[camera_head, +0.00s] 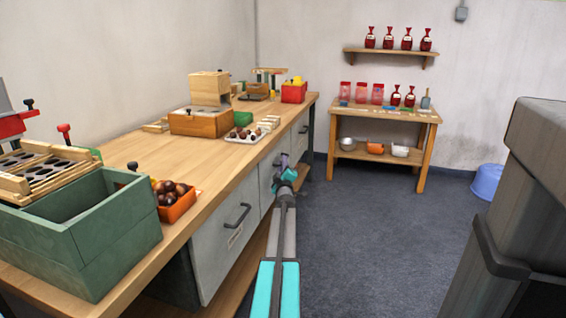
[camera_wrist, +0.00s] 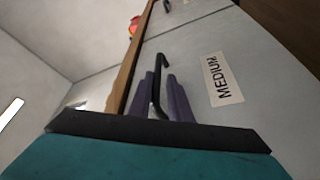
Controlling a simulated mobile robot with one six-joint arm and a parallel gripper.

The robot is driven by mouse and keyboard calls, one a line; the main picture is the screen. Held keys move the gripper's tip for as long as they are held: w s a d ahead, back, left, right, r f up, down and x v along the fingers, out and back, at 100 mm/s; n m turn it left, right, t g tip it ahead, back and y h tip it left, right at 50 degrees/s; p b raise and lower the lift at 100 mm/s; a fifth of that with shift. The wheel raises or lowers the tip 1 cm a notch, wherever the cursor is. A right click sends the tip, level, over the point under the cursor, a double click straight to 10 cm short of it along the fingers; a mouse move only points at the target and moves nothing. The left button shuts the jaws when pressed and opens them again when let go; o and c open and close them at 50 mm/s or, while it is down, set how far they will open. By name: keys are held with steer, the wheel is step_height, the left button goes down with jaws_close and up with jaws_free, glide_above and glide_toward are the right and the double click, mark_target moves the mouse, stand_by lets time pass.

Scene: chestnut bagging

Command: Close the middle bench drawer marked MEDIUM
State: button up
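The middle bench drawer (camera_wrist: 190,70) has a pale grey front with a white label reading MEDIUM (camera_wrist: 223,80). Its black bar handle (camera_wrist: 157,85) lies between the two purple fingers of my gripper (camera_wrist: 162,90) in the wrist view. The fingers are close on either side of the bar; whether they press on it is not clear. In the head view my gripper (camera_head: 283,166) is at the bench front, at the middle drawer, and hides its handle. How far the drawer stands out from the bench is hard to tell.
A nearer grey drawer (camera_head: 222,232) and a farther drawer (camera_head: 300,132) flank it. The benchtop (camera_head: 165,150) holds a green box (camera_head: 110,235), an orange tray of chestnuts (camera_head: 178,210) and other gear. Floor to the right is clear, up to a dark grey bin-like object (camera_head: 520,200).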

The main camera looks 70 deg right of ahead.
steer(key=p+v, duration=0.3)
steer(key=v, duration=0.9)
steer(key=shift+s, duration=0.2)
stand_by(0.4)
